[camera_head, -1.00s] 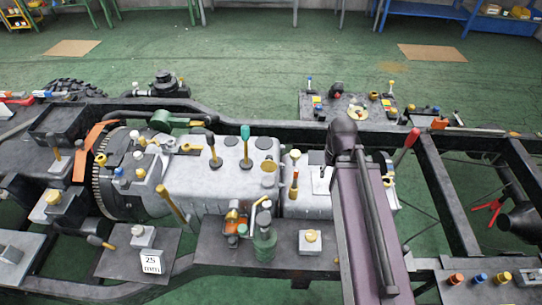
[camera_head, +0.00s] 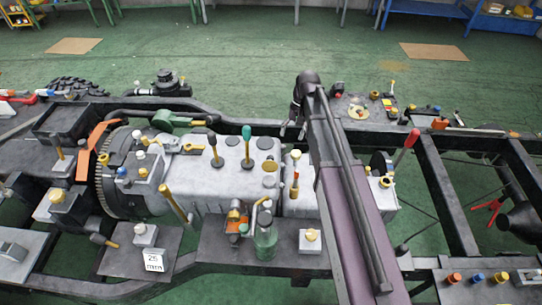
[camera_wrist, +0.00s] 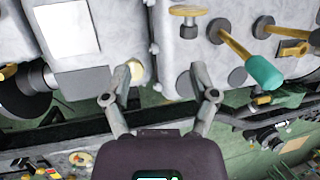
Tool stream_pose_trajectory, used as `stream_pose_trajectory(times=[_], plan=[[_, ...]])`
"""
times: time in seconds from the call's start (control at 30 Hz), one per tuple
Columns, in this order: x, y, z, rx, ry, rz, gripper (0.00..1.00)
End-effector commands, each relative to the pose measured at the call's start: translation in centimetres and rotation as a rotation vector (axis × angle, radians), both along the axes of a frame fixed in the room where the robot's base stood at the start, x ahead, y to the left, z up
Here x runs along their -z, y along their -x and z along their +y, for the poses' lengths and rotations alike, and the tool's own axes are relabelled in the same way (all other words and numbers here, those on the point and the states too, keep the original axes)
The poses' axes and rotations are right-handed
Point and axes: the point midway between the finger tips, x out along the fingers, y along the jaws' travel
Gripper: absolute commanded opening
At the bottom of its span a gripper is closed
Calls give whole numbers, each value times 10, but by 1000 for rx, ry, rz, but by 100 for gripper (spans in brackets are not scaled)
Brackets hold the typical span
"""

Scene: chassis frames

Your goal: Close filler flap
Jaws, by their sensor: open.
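I cannot tell for certain which part is the filler flap. A tan round disc (camera_head: 269,167) lies on top of the grey gearbox-like housing (camera_head: 225,180). In the wrist view, a yellow T-shaped part (camera_wrist: 187,15) with a round top stands on the grey housing, and a cream round part (camera_wrist: 135,70) sits at its edge. My gripper (camera_head: 293,130) is over the far edge of the housing, beside the dark frame rail. In the wrist view my gripper (camera_wrist: 161,96) has its fingers spread, with nothing between the tips. My arm hides part of the housing's right end.
A teal-topped lever (camera_head: 246,133) and a dark lever (camera_head: 213,142) stand up from the housing; a red-tipped lever (camera_head: 411,139) is right of my arm. A green bottle (camera_head: 265,240) stands on the near plate. The dark chassis rail (camera_head: 440,195) runs around open green floor.

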Motion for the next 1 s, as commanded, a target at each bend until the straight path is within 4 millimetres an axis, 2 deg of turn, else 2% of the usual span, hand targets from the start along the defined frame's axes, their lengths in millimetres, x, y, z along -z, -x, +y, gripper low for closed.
stream_pose_trajectory(times=[0.03, 0.23, 0.77, 1.0], plan=[[-4, -17, 10, -2, -12, 20, 76], [-11, -35, 32, -6, -42, 77, 76], [-10, -36, 35, -4, -48, 87, 76], [-2, -33, 36, -4, -48, 86, 76]])
